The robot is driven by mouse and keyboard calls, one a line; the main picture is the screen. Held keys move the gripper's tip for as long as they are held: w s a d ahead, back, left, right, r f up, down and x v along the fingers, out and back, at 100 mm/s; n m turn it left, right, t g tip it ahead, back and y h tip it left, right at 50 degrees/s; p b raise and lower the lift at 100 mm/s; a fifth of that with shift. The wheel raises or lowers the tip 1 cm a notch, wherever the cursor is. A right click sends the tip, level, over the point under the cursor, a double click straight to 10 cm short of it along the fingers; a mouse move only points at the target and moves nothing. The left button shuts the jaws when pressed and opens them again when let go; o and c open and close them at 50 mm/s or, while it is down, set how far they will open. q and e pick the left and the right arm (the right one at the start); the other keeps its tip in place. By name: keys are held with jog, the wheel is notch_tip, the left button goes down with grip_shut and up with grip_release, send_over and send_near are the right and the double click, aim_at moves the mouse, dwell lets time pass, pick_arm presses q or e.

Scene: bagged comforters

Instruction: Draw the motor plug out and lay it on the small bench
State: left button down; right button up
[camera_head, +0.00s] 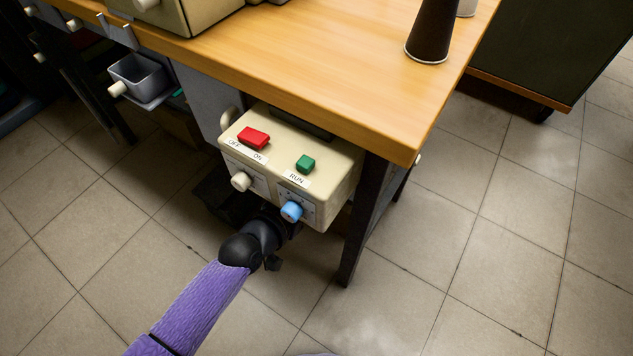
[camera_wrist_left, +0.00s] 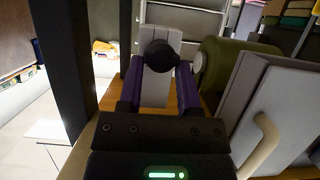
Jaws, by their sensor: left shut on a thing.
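A round black plug (camera_wrist_left: 159,56) sits between the purple fingers of my left gripper (camera_wrist_left: 160,82) in the left wrist view, and the fingers are shut on it. A pale upright plate (camera_wrist_left: 155,88) stands directly behind the plug; I cannot tell whether the plug is still seated in it. A wooden surface (camera_wrist_left: 207,103), possibly the small bench, shows behind the fingers. My right gripper is not in view.
The control box carries a red switch (camera_head: 254,138), a green button (camera_head: 306,163), a cream knob (camera_head: 241,181) and a blue knob (camera_head: 291,211). It hangs under the wooden table (camera_head: 330,65), beside a dark leg (camera_head: 362,215).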

pick_arm(q)
jog(key=shift+s+a+p, duration=0.4)
jog(key=shift+s+a, duration=0.2)
jog(key=shift+s, duration=0.3)
jog(key=shift+s+a+p, duration=0.35)
jog(key=shift+s+a, duration=0.3)
jog(key=shift+s, duration=0.25)
